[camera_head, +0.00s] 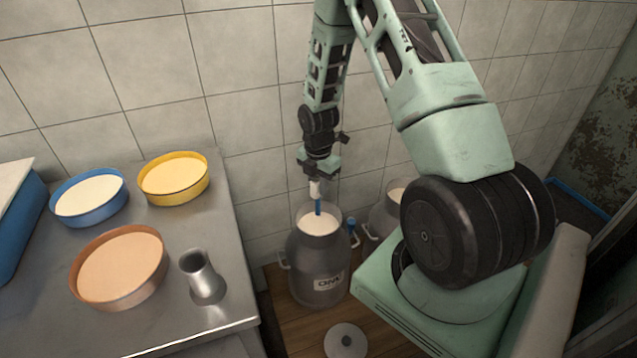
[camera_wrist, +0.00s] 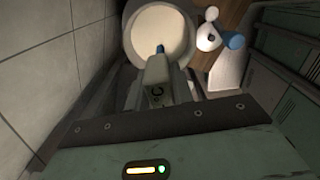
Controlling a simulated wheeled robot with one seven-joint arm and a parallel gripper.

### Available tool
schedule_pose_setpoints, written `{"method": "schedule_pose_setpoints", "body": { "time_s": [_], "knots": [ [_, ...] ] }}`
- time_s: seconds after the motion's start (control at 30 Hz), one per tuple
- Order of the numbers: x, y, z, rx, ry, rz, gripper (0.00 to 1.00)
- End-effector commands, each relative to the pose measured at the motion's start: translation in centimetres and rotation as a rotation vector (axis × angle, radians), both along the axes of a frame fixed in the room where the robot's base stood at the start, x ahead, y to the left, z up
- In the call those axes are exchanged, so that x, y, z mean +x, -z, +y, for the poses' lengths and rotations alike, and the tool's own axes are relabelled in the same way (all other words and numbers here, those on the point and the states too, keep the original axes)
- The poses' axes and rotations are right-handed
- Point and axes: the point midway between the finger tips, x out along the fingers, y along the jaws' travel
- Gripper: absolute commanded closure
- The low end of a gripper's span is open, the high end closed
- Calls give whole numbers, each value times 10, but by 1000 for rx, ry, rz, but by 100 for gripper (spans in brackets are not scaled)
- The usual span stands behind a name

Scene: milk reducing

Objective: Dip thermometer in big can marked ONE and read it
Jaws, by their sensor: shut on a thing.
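The big can (camera_head: 318,268) stands on the wooden floor boards, open and filled with white milk; its front label appears to read ONE. Its round mouth also shows in the wrist view (camera_wrist: 128,38). My gripper (camera_head: 318,178) is above the mouth, shut on the thermometer (camera_head: 315,189), which has a white body and a blue stem. The thermometer points down, its blue end within the can's opening; I cannot tell whether the tip touches the milk. In the wrist view the thermometer (camera_wrist: 157,75) shows a "C" mark, but no reading is legible.
A second can (camera_head: 380,222) stands close at the right, partly behind my arm. A lid (camera_head: 345,341) lies on the floor in front. The metal table (camera_head: 215,318) at left holds blue, yellow and brown bowls and a metal vessel (camera_head: 204,280). A tiled wall is close behind.

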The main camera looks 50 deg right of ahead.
Motion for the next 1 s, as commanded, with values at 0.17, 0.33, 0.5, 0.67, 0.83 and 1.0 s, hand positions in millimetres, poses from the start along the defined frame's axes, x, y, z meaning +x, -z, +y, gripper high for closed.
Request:
{"method": "schedule_pose_setpoints", "body": {
  "time_s": [0.17,0.33,0.5,0.67,0.83,1.0],
  "knots": [
    [0,21,0,0,1,0,100],
    [0,37,0,0,1,0,100],
    [0,53,0,1,1,1,100],
    [0,66,0,0,0,-1,100],
    [0,74,0,0,2,0,100],
    [0,77,0,0,1,0,100]
  ]
}}
